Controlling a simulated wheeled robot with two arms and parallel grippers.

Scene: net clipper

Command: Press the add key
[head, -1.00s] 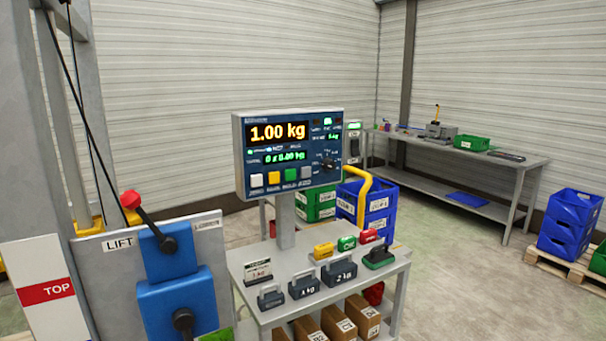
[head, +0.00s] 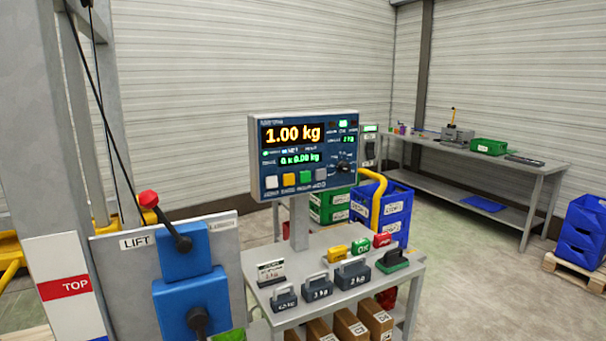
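A scale indicator panel (head: 308,150) stands on a post above a small table. Its large display (head: 292,134) reads 1.00 kg, and a smaller green readout (head: 299,159) sits below it. Along the panel's lower edge is a row of keys: a white key (head: 271,182), a yellow key (head: 289,180), a green key (head: 305,177) and a grey key (head: 321,175). Their labels are small and blurred; the grey key's may read ADD, but I cannot be sure. Neither of my grippers is in view.
The table (head: 333,301) below holds several dark weights, such as the 2 kg weight (head: 350,275), and small coloured blocks. The lift control post (head: 180,265) stands at the left front. A workbench (head: 480,165) and blue crates (head: 582,232) are at the right.

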